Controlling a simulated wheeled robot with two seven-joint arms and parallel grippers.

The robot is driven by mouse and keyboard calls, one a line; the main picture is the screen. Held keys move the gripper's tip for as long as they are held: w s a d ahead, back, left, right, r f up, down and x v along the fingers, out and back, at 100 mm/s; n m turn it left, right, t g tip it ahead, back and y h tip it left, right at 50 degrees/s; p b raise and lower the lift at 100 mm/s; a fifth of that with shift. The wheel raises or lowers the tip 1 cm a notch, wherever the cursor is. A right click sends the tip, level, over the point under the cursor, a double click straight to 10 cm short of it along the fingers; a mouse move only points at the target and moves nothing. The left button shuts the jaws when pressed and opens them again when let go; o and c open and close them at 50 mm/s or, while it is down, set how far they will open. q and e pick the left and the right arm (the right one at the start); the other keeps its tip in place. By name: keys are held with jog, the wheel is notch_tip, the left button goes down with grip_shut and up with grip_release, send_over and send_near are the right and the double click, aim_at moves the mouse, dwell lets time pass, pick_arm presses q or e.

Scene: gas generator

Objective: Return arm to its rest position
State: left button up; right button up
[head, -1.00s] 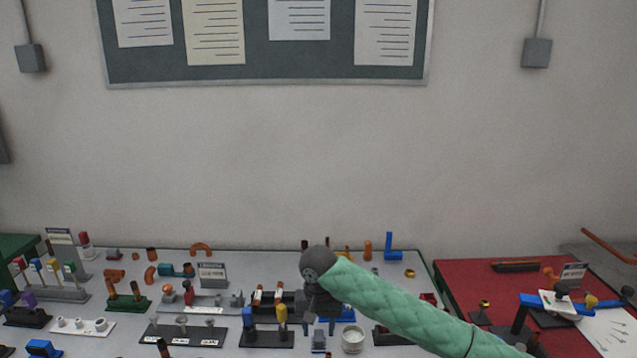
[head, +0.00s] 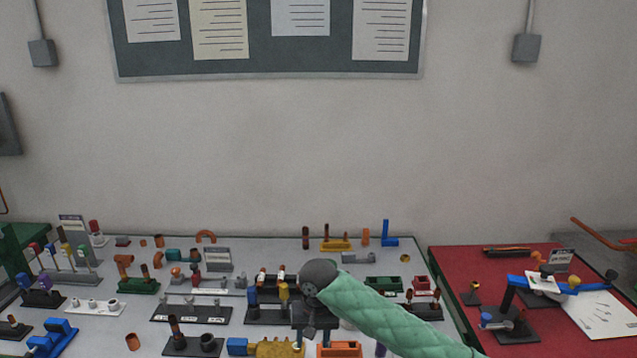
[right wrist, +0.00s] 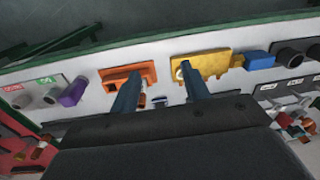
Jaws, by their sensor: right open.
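My right arm, in a green quilted sleeve (head: 390,322), reaches in from the lower right of the head view over the grey table (head: 225,325). Its dark gripper (head: 311,342) hangs below the round grey wrist joint, over the front middle of the table. In the right wrist view the two fingers (right wrist: 160,90) stand apart with nothing between them. Beyond the fingertips lie an orange part (right wrist: 140,74) and a yellow part (right wrist: 212,64); I cannot tell whether the fingertips touch them. My left gripper is in neither view.
The grey table is crowded with small parts on stands, including a white holder (head: 95,308) at left. A red table (head: 455,268) stands at right with a blue-armed fixture (head: 540,284) and a paper sheet. The wall above is clear up to the notice board (head: 260,55).

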jog(key=s+f+n+t+y, duration=0.25)
jog(key=s+f, duration=0.55)
jog(key=s, duration=0.5)
jog(key=s+d+f+m+h, duration=0.1)
jog(key=s+d+f+h, duration=0.15)
jog(key=s+d, duration=0.9)
jog(key=s+d+f+h, duration=0.1)
jog(key=s+d+f, duration=0.2)
jog(key=s+d, duration=0.8)
jog(key=s+a+x, duration=0.1)
jog(key=x, duration=1.1)
jog(key=s+a+f+x, duration=0.1)
jog(key=s+x, duration=0.1)
jog(key=x, duration=0.9)
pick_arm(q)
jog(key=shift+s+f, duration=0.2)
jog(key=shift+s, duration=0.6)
pick_arm(e)
jog(key=s+f, duration=0.3)
jog(key=f, duration=0.7)
jog(key=s+f+g, duration=0.1)
jog(key=s+f, duration=0.2)
jog(key=f, duration=0.7)
jog(key=shift+s+a+f+y, duration=0.25)
jog(key=shift+s+a+y, duration=0.05)
jog(key=shift+a+y, duration=0.1)
